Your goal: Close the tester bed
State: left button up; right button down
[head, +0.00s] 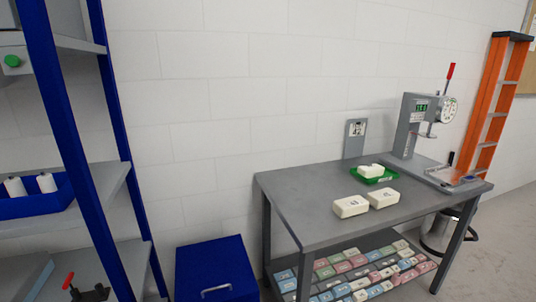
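The foam compression tester (408,126) stands at the right end of the grey table, with a dial gauge, a small green display and a red-tipped lever on top. Its bed (455,180) is a low flat plate at the base, toward the table's right front edge, with a dark upright handle beside it. The bed is small in the view, and I cannot tell exactly how far it is slid out. Neither of my grippers shows in the head view.
The table (310,205) holds two cream foam blocks (350,206) and a green tray (374,175) with another block. Its lower shelf carries several coloured blocks. A blue shelf rack (75,150) and blue box (215,272) stand left; an orange ladder (495,90) stands right.

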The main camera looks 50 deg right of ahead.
aim_at(453, 176)
jog(key=z, duration=3.1)
jog(key=u, duration=0.35)
jog(key=i+l+u, duration=0.4)
jog(key=l, duration=0.2)
jog(key=i+l+u, duration=0.2)
jog(key=l, duration=0.15)
jog(key=i+l+u, duration=0.15)
jog(key=l, duration=0.2)
jog(key=i+l+u, duration=0.2)
jog(key=l, duration=0.2)
jog(key=k+j, duration=0.05)
jog(key=k, duration=0.05)
